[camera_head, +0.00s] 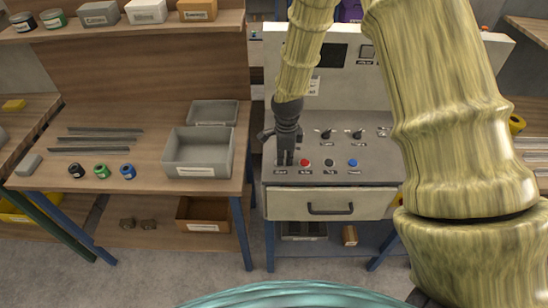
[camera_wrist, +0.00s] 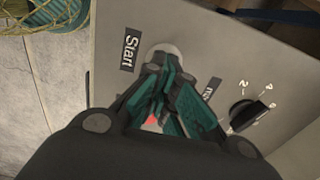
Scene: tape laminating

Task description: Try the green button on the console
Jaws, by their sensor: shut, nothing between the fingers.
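The console (camera_head: 380,150) has a sloping grey panel with a row of buttons along its front edge. A red button (camera_head: 304,162), a black button (camera_head: 329,162) and a blue button (camera_head: 353,163) show. No green button shows. My gripper (camera_head: 285,162) is shut and empty, pointing down at the left end of this row, and covers what lies under it. In the wrist view, my shut fingertips (camera_wrist: 170,66) are over a pale round button surround (camera_wrist: 163,50) beside the "Start" label (camera_wrist: 129,49). Whether they touch a button I cannot tell. A bit of red shows between the fingers.
Small switches (camera_head: 327,134) stand behind the buttons, and a black rotary knob (camera_wrist: 248,115) shows in the wrist view. A drawer (camera_head: 330,204) is below the panel. A workbench (camera_head: 120,185) with a grey bin (camera_head: 200,151) stands close on the left.

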